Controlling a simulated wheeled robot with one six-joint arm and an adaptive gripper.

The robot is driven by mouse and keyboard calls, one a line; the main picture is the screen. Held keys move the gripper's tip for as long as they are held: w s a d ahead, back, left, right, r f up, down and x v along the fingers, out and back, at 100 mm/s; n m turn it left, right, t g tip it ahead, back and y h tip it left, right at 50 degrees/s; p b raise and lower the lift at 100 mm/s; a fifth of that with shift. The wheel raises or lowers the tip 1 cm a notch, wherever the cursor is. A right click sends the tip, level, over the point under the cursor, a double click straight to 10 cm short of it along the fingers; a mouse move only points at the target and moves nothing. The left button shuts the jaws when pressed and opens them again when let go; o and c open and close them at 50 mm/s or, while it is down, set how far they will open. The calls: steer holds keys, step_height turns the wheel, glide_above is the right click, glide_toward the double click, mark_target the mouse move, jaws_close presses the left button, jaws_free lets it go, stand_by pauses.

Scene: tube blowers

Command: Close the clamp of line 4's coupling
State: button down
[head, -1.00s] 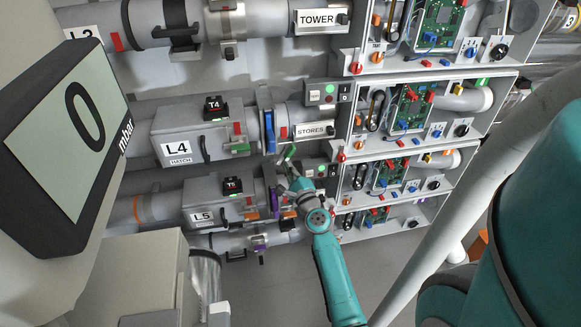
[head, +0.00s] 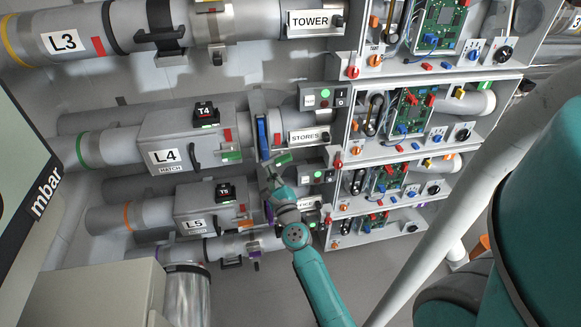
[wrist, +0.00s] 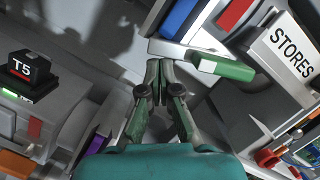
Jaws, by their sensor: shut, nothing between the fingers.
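Line 4's coupling shows in the head view as a grey band (head: 256,108) around the pipe, right of the box marked L4 (head: 190,132). A blue bar (head: 263,138) lies along the band. A green handle (head: 283,159) sticks out at its lower end; it also shows in the wrist view (wrist: 226,69), beside pale metal parts. My gripper (head: 268,172) is just below the coupling. In the wrist view my gripper (wrist: 159,66) is shut and empty, its tips left of the green handle, with a small gap seeming to remain. The clamp's latch is partly unclear.
The STORES sign (head: 309,137) and a rack of circuit boards (head: 411,108) stand to the right. Line 5's box (head: 205,207) is below left. A purple part (wrist: 92,146) lies close to my gripper's left. A pressure display (head: 30,190) blocks the left edge.

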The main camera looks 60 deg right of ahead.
steer(key=shift+w+a+r+m+g+h, duration=0.15)
steer(key=shift+r+m+h, duration=0.15)
steer(key=shift+m, duration=0.65)
steer(key=shift+w+a+r+m+g+h, duration=0.15)
steer(key=shift+r+m+h, duration=0.15)
steer(key=shift+m, duration=0.6)
steer(key=shift+w+a+r+m+g+h, duration=0.15)
steer(key=shift+r+m+h, duration=0.15)
steer(key=shift+m, duration=0.65)
steer(key=shift+w+f, duration=0.1)
